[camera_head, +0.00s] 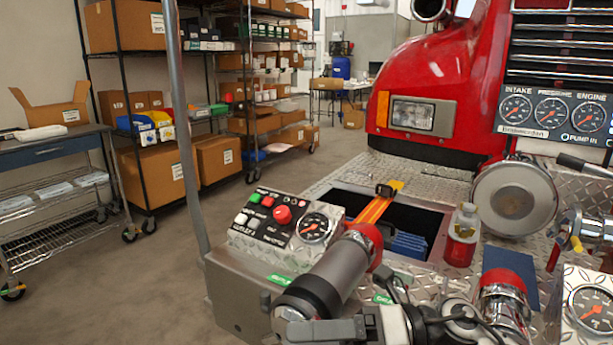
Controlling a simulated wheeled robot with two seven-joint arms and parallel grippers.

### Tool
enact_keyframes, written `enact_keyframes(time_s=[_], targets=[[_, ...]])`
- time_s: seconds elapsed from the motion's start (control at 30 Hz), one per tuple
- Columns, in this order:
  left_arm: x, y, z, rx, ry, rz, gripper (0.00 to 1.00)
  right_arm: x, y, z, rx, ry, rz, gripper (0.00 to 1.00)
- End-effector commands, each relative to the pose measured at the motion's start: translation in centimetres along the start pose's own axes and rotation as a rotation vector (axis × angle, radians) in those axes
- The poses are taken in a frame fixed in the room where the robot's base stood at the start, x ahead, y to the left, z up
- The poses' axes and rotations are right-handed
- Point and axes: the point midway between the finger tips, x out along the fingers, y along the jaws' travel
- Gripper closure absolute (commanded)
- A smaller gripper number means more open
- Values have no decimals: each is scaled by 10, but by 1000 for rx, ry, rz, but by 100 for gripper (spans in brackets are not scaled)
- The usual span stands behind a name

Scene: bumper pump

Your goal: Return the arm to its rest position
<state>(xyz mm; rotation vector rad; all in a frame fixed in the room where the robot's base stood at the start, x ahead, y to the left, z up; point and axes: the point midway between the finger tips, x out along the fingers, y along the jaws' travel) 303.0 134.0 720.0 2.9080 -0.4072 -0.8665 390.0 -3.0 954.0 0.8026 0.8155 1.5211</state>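A grey and black arm part with cables, which looks like my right gripper (322,328), is at the bottom edge, right beside the lower end of a grey nozzle (338,272). The nozzle has a black band and a red upper end, and it lies tilted over the diamond-plate bumper. The picture's edge cuts off my gripper, so I cannot tell whether its fingers are apart, shut or touching the nozzle. My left gripper is not in view.
A control box (262,222) with coloured buttons and a gauge stands left of the nozzle. Behind it is an open well (420,222) with an orange strap (378,207). A red bottle (463,235) and a red-chrome coupling (503,292) stand right. A grey pole (183,120) rises at left.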

Motion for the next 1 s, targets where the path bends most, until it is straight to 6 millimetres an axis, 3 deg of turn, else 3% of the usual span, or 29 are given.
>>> enact_keyframes(time_s=[0.07, 0.13, 0.27, 0.37, 0.43, 0.6, 0.77, 0.83, 1.0], targets=[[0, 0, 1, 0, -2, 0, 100, 4, 8, 6, 223, -249, 146, 20], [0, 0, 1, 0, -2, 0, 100, -7, 5, 15, 437, -474, 246, 20], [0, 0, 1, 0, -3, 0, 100, -48, -30, 11, 869, -876, 375, 20], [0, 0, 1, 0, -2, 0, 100, -83, -72, -21, 1220, -1164, 429, 20], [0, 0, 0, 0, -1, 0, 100, -104, -99, -57, 1457, -1344, 447, 20], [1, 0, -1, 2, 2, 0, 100, -128, -135, -142, 1879, -1628, 446, 20], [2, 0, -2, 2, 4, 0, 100, -133, -143, -201, 2130, -1776, 428, 20], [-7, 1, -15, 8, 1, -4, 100, -134, -134, -197, 2136, -1790, 405, 20], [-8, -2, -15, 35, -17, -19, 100, -136, -132, -196, 2114, -1806, 362, 20]])
